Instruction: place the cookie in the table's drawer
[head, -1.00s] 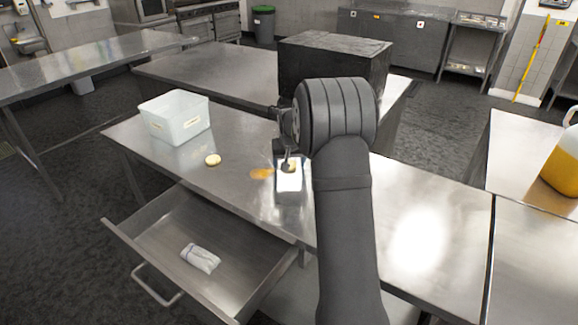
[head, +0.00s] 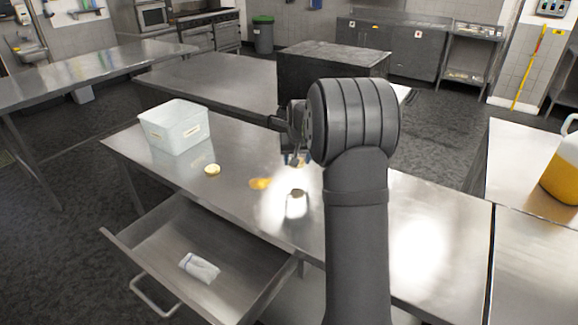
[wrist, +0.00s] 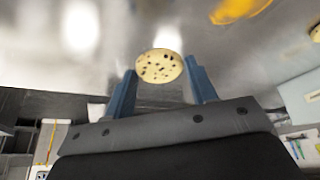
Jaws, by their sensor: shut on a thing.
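A pale round cookie with dark chips (wrist: 160,66) sits between the two blue fingertips of my gripper (wrist: 163,80) in the wrist view; the gripper is shut on it.
A pale plastic bin (head: 175,128) stands on the table's back left. A dark block (head: 333,70) stands behind. A yellow-filled jug (head: 562,172) is at the far right.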

